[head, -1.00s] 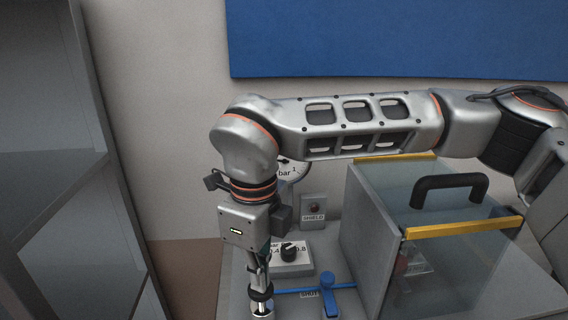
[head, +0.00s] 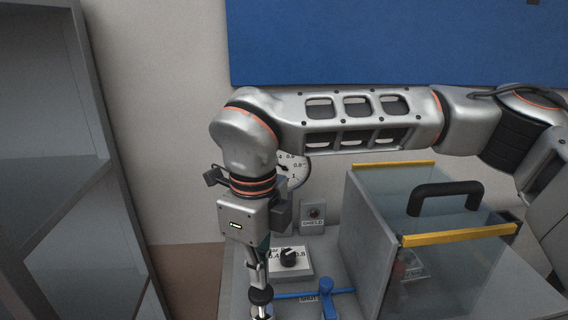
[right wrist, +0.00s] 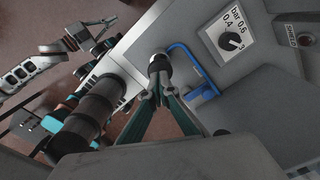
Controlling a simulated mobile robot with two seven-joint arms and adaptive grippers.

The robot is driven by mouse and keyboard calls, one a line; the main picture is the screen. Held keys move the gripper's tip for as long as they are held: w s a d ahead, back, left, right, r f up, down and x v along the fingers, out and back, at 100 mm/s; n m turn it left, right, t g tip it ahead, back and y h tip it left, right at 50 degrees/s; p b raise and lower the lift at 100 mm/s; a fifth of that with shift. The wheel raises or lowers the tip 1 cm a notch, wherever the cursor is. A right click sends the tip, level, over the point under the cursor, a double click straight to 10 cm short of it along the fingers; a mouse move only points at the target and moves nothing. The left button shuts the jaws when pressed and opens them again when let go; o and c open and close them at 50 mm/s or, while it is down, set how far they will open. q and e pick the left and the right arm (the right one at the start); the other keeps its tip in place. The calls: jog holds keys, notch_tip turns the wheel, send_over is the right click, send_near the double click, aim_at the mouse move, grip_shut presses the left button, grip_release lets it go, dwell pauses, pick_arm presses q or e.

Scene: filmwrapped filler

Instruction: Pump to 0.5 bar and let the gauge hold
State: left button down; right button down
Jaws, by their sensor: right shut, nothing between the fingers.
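The pump's dark knob on a metal stem (head: 260,297) stands at the bench's front left. It also shows in the right wrist view (right wrist: 158,63). My right gripper (right wrist: 160,92) is shut and empty, its fingertips close at the knob; I cannot tell whether they touch. The round white gauge (head: 296,170) is on the wall, partly hidden by my right wrist; its reading is unclear. A black dial knob (head: 288,257) sits on a plate marked in bar. A blue lever (head: 327,295) stands by a SHUT label. What looks like my left gripper (right wrist: 100,38) is small in the wrist view.
A clear box with yellow edges (head: 460,235) and a black handle (head: 445,192) fills the bench's right. A SHIELD panel with a dark red light (head: 314,213) is behind. Grey shelving (head: 50,170) stands at left. A blue tube (right wrist: 190,60) runs along the bench.

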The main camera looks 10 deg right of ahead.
aim_at(261, 291)
pick_arm(q)
jog(key=shift+s+f, duration=0.1)
jog(key=shift+f, duration=0.2)
pick_arm(e)
jog(key=shift+f, duration=0.1)
